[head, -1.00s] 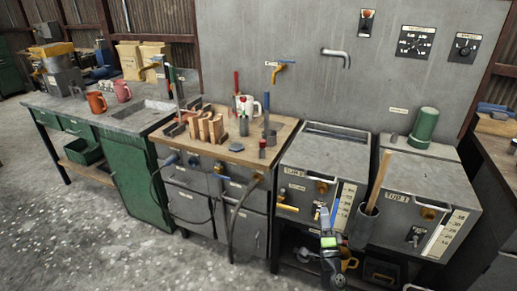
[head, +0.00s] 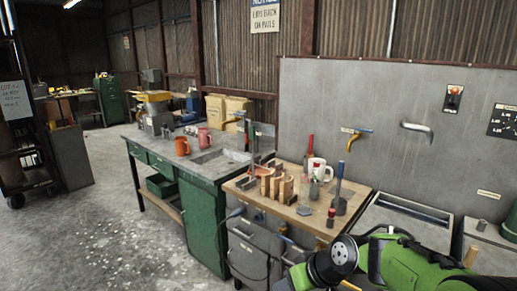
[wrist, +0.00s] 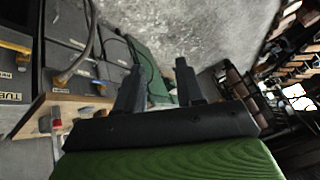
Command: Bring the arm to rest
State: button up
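My gripper (wrist: 160,66) shows in the wrist view with its two dark fingers spread apart. Nothing is visible between them. Beyond the fingers lie the pale speckled floor and, to the left, the bench front with its hoses. In the head view my green and black arm reaches in from the lower right, in front of the tubs and the right end of the wooden-topped bench. The fingers cannot be made out there.
The wooden worktop (head: 290,207) holds a white mug (head: 318,168), wooden blocks and tools. A green cabinet bench (head: 202,225) with two red mugs stands to its left. A grey wall panel (head: 375,90) with taps rises behind.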

jog(key=s+d+r+m+h, duration=0.1)
jog(key=s+d+r+h, duration=0.1)
jog(key=s, duration=0.6)
jog(key=s+d+r+m+h+p, duration=0.1)
jog(key=s+d+r+m, duration=0.1)
jog(key=s, duration=0.6)
jog(key=s+d+r+m+t+h+p, duration=0.1)
jog(key=s+d+r, duration=0.3)
jog(key=s, duration=0.4)
jog(key=shift+m+h, duration=0.4)
jog(key=shift+h, duration=0.4)
jog(key=shift+d, duration=0.15)
